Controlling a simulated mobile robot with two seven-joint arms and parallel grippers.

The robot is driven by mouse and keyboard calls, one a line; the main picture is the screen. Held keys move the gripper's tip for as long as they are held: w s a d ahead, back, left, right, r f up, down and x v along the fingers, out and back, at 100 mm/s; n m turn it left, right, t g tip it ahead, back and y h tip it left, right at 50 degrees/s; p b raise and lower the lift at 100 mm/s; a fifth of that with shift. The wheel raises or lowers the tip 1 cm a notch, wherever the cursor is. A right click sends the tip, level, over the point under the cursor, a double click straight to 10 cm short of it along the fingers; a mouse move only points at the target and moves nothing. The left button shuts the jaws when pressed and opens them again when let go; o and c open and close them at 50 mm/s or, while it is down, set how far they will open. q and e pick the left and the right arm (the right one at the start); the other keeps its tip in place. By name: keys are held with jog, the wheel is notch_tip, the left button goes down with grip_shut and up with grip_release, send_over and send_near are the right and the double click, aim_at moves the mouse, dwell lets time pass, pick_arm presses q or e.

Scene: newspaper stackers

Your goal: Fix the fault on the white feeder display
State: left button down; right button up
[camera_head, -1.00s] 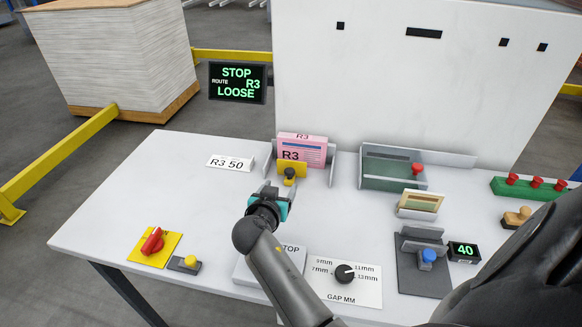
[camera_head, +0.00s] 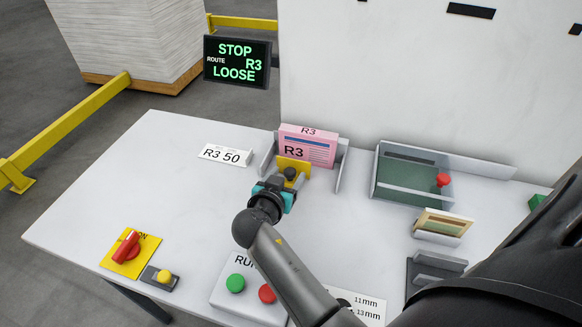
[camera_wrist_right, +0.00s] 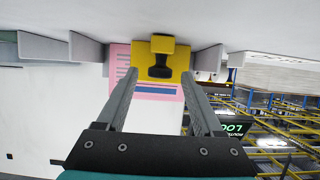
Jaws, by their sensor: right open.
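The black display (camera_head: 237,62) at the upper left of the head view reads STOP, ROUTE R3, LOOSE in green. A pink stack marked R3 (camera_head: 308,150) stands between grey guides on the white table. A yellow clamp with a black knob (camera_head: 291,173) is at its front; the clamp also shows in the wrist view (camera_wrist_right: 181,60). My right gripper (camera_head: 283,183) is just in front of the knob. In the wrist view its fingers (camera_wrist_right: 159,75) are apart, with the knob ahead between their tips; I cannot tell whether they touch it. My left gripper is not in view.
A card reading R3 50 (camera_head: 224,154) lies left of the stack. A red switch (camera_head: 127,246) on a yellow plate, a yellow button (camera_head: 164,276) and a green-and-red button panel (camera_head: 252,306) are in front. A green-floored tray (camera_head: 408,196) stands right. The table's left middle is clear.

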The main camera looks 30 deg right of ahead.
jog(key=shift+w+d, duration=0.1)
jog(key=shift+c, duration=0.3)
grip_shut()
dwell(0.4)
dwell(0.8)
